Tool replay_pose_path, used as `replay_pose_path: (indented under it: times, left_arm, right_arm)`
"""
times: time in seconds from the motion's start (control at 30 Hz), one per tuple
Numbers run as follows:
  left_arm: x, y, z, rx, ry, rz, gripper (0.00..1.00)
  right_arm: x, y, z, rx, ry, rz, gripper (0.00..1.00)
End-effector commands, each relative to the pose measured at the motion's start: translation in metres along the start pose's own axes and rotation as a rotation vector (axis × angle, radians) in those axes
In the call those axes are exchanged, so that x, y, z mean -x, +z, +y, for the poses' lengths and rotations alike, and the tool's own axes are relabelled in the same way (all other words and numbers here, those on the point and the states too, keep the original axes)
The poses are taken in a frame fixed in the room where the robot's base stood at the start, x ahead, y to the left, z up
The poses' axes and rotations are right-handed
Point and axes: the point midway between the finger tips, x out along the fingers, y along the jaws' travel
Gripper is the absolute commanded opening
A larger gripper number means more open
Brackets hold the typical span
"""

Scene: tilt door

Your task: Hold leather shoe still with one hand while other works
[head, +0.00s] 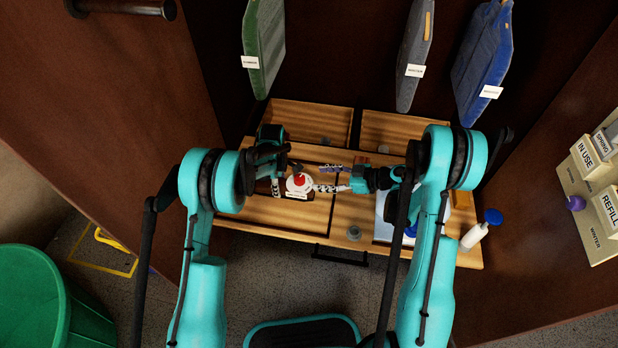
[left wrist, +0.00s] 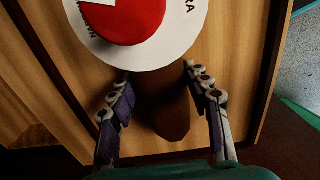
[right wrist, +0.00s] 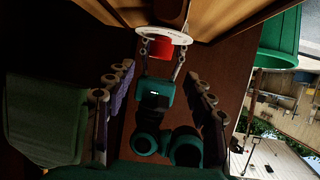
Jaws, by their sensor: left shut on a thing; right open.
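The brown leather shoe (left wrist: 165,115) lies between the fingers of my left gripper (left wrist: 155,90), which is shut on it. A round white disc with printed letters (left wrist: 188,45) and a red piece (left wrist: 130,18) on it covers part of the shoe. In the head view the disc (head: 299,193) with its red piece sits over the wooden tray, beside my left gripper. My right gripper (head: 327,178) reaches in from the right, its fingers open and close to the disc. In the right wrist view the red piece (right wrist: 160,48) shows ahead between the open fingers.
The wooden tray (head: 335,218) has several compartments. A white bottle with a blue cap (head: 474,236) stands at its right edge. Green, grey and blue labelled garments (head: 482,65) hang behind. A labelled panel (head: 590,185) is at right, a green bin (head: 40,300) at lower left.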

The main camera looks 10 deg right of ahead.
Motion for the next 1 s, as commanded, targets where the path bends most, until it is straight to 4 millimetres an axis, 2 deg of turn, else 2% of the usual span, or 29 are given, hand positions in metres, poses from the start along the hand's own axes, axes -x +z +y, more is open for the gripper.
replay_pose_path:
  times: [0.1,0.2,0.63,0.77,1.0]
  left_arm:
    - [0.0,0.0,0.0,0.0,0.0,0.0,0.05]
    - [0.0,0.0,0.0,0.0,0.0,0.0,0.05]
    - [0.0,0.0,0.0,0.0,0.0,0.0,0.05]
    - [0.0,0.0,0.0,0.0,0.0,0.0,0.05]
    - [0.0,0.0,0.0,0.0,0.0,0.0,0.05]
  right_arm:
    - [0.018,0.0,0.001,-0.001,0.002,0.0,0.54]
    - [0.026,0.0,0.001,0.0,0.002,0.0,0.54]
    - [0.028,0.001,0.002,0.006,-0.012,-0.001,0.54]
    - [0.02,0.004,0.016,0.041,-0.095,-0.007,0.54]
    - [0.011,0.001,0.046,0.146,-0.348,-0.009,0.54]
